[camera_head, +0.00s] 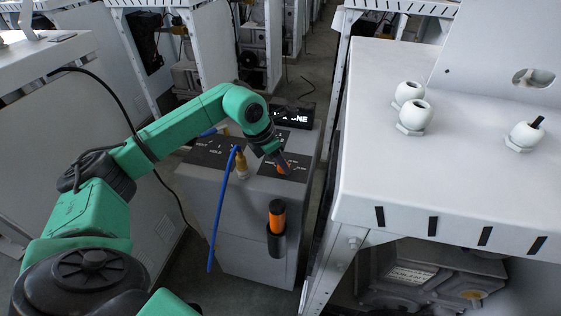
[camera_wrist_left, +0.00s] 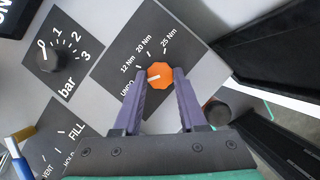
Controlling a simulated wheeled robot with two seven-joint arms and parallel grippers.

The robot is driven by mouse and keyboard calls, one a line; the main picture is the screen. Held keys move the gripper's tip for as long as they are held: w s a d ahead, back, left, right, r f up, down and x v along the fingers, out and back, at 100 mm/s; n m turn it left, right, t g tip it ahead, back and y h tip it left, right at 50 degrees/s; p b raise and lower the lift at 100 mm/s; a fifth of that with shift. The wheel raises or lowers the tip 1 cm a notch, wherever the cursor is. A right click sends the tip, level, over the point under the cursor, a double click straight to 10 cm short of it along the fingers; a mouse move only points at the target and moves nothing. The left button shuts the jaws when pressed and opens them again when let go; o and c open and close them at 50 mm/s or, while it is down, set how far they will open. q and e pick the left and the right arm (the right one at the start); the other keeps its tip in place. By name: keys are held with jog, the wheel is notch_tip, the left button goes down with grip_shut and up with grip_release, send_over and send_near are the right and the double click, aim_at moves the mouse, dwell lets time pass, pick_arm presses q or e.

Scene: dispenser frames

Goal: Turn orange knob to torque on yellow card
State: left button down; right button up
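The orange knob (camera_wrist_left: 160,75) sits on a dark panel (camera_wrist_left: 115,75) marked UNDO, 12 Nm, 20 Nm and 25 Nm. Its white mark points left, toward the UNDO side. My left gripper (camera_wrist_left: 160,84) has its two purple fingers apart, with the knob between or just beyond the tips; I cannot tell if they touch it. In the head view my left gripper (camera_head: 283,160) comes down over the knob (camera_head: 284,168), which is partly hidden. No yellow card can be made out. My right gripper is not in view.
The grey dispenser (camera_head: 245,220) also carries a bar dial (camera_wrist_left: 45,58), a FILL panel, a black display (camera_head: 292,117), a blue hose (camera_head: 222,210) and an orange-handled tool (camera_head: 277,217) in a holder. A white cabinet (camera_head: 400,180) stands close on the right.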

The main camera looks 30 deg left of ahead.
pick_arm(q)
jog(key=shift+a+m, duration=0.1)
jog(key=shift+m, duration=0.3)
jog(key=shift+w+m+g+h+b, duration=0.15)
jog(key=shift+m+g+h+b, duration=0.25)
jog(key=shift+m, duration=0.6)
jog(key=m, duration=0.1)
jog(key=m+g+h, duration=0.1)
jog(key=m, duration=0.1)
jog(key=shift+w+a+r+m, duration=0.1)
jog(key=shift+w+m, duration=0.05)
jog(key=shift+m, duration=0.15)
jog(key=m, duration=0.2)
jog(key=m+g, duration=0.1)
jog(key=m, duration=0.1)
jog(key=shift+w+m+g+h, duration=0.15)
jog(key=shift+m+g+h, duration=0.15)
jog(key=m+g, duration=0.1)
jog(key=m, duration=0.3)
jog(key=shift+w+m+g, duration=0.2)
jog(key=shift+m+g, duration=0.1)
jog(key=shift+g, duration=0.1)
jog(key=shift+r, duration=0.1)
jog(key=shift+c, duration=2.3)
grip_release()
jog(key=shift+a, duration=0.1)
jog(key=shift+b, duration=0.3)
